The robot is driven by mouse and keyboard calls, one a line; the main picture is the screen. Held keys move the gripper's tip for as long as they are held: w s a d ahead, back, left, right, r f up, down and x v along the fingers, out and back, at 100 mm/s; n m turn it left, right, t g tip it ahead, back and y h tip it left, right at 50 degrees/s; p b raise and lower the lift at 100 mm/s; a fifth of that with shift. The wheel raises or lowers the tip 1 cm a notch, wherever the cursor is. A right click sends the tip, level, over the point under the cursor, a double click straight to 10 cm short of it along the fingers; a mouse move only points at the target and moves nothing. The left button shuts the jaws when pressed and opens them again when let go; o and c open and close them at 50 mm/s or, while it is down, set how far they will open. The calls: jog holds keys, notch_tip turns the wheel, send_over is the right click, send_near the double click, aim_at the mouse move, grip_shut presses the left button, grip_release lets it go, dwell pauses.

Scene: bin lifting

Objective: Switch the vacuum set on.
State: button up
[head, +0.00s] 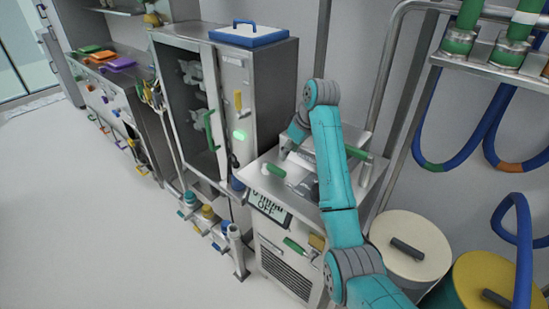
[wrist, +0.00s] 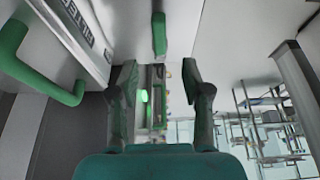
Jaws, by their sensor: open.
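The vacuum set (head: 285,262) is a pale metal cabinet in the middle of the head view. Its display (head: 268,208) appears to read 0 mbar and OFF. A green-handled lever (head: 294,245) sits on its front below the display, beside a yellow one (head: 317,242). Green handles (head: 275,170) also show on its top. My gripper (wrist: 160,78) is open and empty in the wrist view, its two fingers apart. A green handle (wrist: 159,34) lies beyond the fingertips, apart from them. In the head view my arm hides part of the set's top, and the fingertips are unclear.
A steel cabinet (head: 262,85) with a lit green lamp (head: 240,135) stands left, with a blue-edged tray (head: 248,35) on top. Lidded drums (head: 410,232) and blue hoses (head: 450,160) crowd the right. Floor (head: 80,230) is clear at left. A large green handle (wrist: 75,97) is near my gripper.

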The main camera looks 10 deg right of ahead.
aim_at(278, 169)
jog(key=x, duration=1.1)
jog(key=shift+d, duration=0.1)
jog(key=shift+r, duration=0.1)
grip_shut()
